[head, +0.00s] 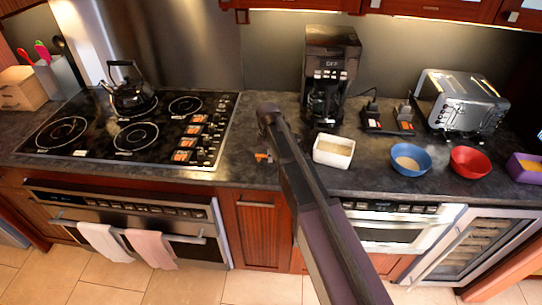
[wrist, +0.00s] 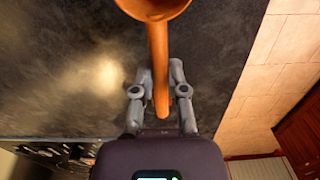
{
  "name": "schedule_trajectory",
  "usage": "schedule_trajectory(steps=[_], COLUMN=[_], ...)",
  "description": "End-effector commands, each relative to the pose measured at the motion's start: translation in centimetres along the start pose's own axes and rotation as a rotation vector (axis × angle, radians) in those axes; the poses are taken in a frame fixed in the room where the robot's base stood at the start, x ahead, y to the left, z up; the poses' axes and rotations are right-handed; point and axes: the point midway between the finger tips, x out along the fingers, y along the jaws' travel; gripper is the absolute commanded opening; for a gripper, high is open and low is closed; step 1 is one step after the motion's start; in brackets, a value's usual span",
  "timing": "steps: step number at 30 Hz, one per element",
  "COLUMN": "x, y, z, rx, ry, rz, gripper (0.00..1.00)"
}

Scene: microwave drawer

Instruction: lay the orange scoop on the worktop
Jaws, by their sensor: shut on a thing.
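The orange scoop (wrist: 158,62) is in my gripper (wrist: 159,88) in the wrist view. The fingers are shut on its handle, and its round bowl is at the top edge, partly cut off. The dark worktop (wrist: 70,50) lies below the scoop; I cannot tell whether they touch. In the head view a small orange part of the scoop (head: 263,157) shows just left of my arm, over the worktop (head: 255,130) between the cooktop and the white container. My arm hides most of the gripper and scoop there.
The cooktop (head: 135,125) with a black kettle (head: 131,92) is left. A white container (head: 333,151), coffee maker (head: 327,75), blue bowl (head: 410,159), red bowl (head: 470,162) and toaster (head: 460,100) stand right. The worktop's front edge is close by.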

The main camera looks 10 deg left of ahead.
Motion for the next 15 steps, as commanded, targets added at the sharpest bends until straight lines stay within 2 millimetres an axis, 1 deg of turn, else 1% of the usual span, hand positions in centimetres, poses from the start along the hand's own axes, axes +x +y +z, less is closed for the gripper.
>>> schedule_trajectory(steps=[1,6,15], x=[0.64,1.29,1.52], y=[0.00,0.00,0.00], z=[-0.03,-0.05,-0.06], rx=[0.000,0.000,0.000], ry=[0.000,0.000,0.000], rz=[0.000,0.000,0.000], gripper=[0.00,0.00,0.00])
